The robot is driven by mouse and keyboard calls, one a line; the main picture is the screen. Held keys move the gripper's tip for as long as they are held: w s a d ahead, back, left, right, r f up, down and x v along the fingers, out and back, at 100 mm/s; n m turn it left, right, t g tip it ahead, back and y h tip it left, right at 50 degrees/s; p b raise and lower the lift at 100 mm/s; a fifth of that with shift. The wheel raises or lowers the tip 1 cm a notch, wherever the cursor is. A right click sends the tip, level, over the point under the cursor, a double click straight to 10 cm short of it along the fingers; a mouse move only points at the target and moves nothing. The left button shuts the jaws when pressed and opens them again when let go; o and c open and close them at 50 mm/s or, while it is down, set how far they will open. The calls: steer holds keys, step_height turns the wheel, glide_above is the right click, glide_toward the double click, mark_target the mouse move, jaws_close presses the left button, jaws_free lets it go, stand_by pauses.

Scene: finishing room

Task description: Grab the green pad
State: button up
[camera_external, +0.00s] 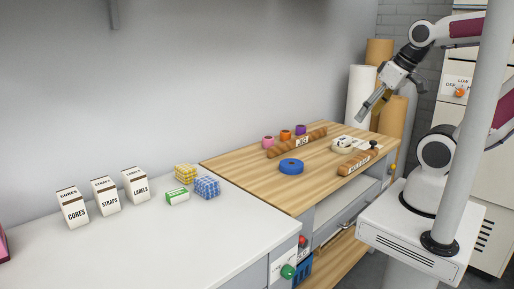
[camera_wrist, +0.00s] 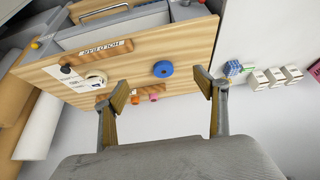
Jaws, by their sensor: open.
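The green pad (camera_external: 177,197) appears as a small green block with a white band, lying on the white counter in front of the yellow and blue checked blocks. My gripper (camera_external: 371,107) is open and empty, raised above the right end of the wooden bench, far from the pad. Its two fingers stand apart in the wrist view (camera_wrist: 161,88).
White cartons (camera_external: 107,196) stand left of the pad; yellow (camera_external: 185,173) and blue (camera_external: 207,187) checked blocks are close beside it. The wooden bench (camera_external: 240,167) holds a blue disc (camera_external: 291,167), a long brown roll (camera_external: 284,147), small cups and a labelled bar (camera_external: 357,162). The counter front is clear.

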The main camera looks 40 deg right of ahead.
steer(key=shift+c, duration=0.6)
steer(key=w+a+r+m+t+y, duration=0.2)
steer(key=w+a+r+m, duration=0.2)
steer(key=w+a, duration=0.6)
steer(key=m+t+h, duration=0.1)
steer(key=m+t, duration=0.4)
steer(key=m, duration=2.4)
glide_above(178, 196)
steer(key=s+d, duration=0.1)
steer(key=d, duration=0.1)
step_height(178, 196, down, 22)
steer(key=s+f+m, duration=0.1)
steer(key=f, duration=0.1)
steer(key=s+a+f+m+h, duration=0.1)
steer(key=f, duration=0.1)
steer(key=s+f+m+t+h, duration=0.1)
steer(key=f+m, duration=0.1)
steer(key=f, duration=0.1)
steer(key=shift+a, duration=0.15)
steer(key=shift+f, duration=0.1)
